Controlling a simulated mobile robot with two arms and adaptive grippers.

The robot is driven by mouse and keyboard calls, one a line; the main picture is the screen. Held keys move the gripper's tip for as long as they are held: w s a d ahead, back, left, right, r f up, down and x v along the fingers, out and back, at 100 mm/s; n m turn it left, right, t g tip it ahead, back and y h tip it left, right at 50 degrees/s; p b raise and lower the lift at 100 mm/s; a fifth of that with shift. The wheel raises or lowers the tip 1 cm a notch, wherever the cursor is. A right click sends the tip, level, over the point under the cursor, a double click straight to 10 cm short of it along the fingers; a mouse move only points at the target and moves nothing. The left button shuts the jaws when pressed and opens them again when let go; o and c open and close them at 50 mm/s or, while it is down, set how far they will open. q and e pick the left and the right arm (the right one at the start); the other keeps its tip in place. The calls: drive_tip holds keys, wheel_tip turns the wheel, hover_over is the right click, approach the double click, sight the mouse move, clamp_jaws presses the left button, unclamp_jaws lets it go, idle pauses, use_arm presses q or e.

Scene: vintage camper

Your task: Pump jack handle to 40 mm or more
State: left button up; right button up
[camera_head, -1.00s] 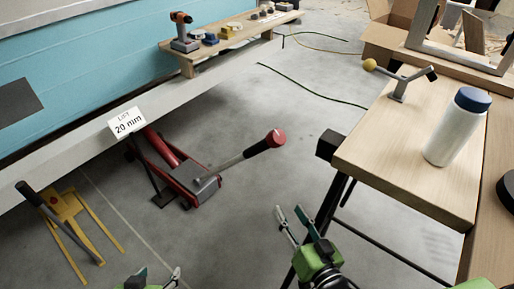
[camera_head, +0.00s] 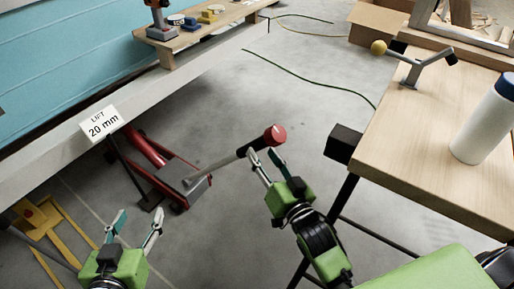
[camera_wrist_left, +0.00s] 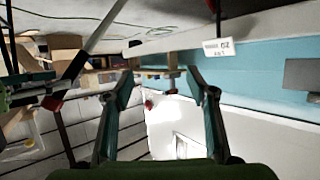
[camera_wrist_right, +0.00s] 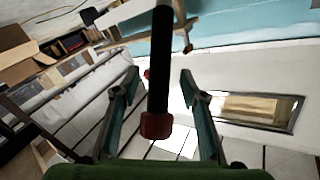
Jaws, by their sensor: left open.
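The red floor jack (camera_head: 180,183) stands on the floor beside the camper's lower edge. Its handle (camera_head: 225,162) slants up to the right and ends in a red knob (camera_head: 275,135). A sign (camera_head: 101,124) on the camper reads "LIFT 20 mm". My right gripper (camera_head: 264,153) is open just below the knob. In the right wrist view the handle's black grip (camera_wrist_right: 161,60) and red end (camera_wrist_right: 157,125) lie between the spread fingers, with gaps at both sides. My left gripper (camera_head: 138,214) is open and empty, low at the left, apart from the jack.
A yellow stand (camera_head: 38,218) is on the floor at the lower left. A wooden workbench (camera_head: 425,150) with a white bottle (camera_head: 483,128) is at the right, its dark legs close to my right arm. A shelf with small items (camera_head: 200,40) is at the back. Floor beyond the jack is mostly clear.

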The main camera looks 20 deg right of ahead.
sight(257, 146)
drive_tip(key=w, duration=0.3)
drive_tip(key=shift+w+a+b, duration=0.2)
drive_tip(key=shift+w+b, duration=0.1)
drive_tip(key=shift+w, duration=0.05)
use_arm(q)
drive_tip(key=shift+w+d+r+t+h, duration=0.25)
drive_tip(key=shift+r+t, duration=0.25)
drive_tip(key=shift+r, duration=0.4)
drive_tip(key=shift+w+d+r+t+h, duration=0.1)
drive_tip(key=shift+w+r+t, duration=0.35)
drive_tip(key=shift+r, duration=0.4)
drive_tip(key=shift+w+d+r+t+h, duration=0.15)
drive_tip(key=shift+w+d+r+t, duration=0.1)
drive_tip(key=shift+r+t, duration=0.5)
use_arm(e)
drive_tip(key=shift+w, duration=0.45)
use_arm(q)
drive_tip(key=shift+r, duration=0.15)
drive_tip(key=shift+g, duration=0.3)
use_arm(e)
clamp_jaws()
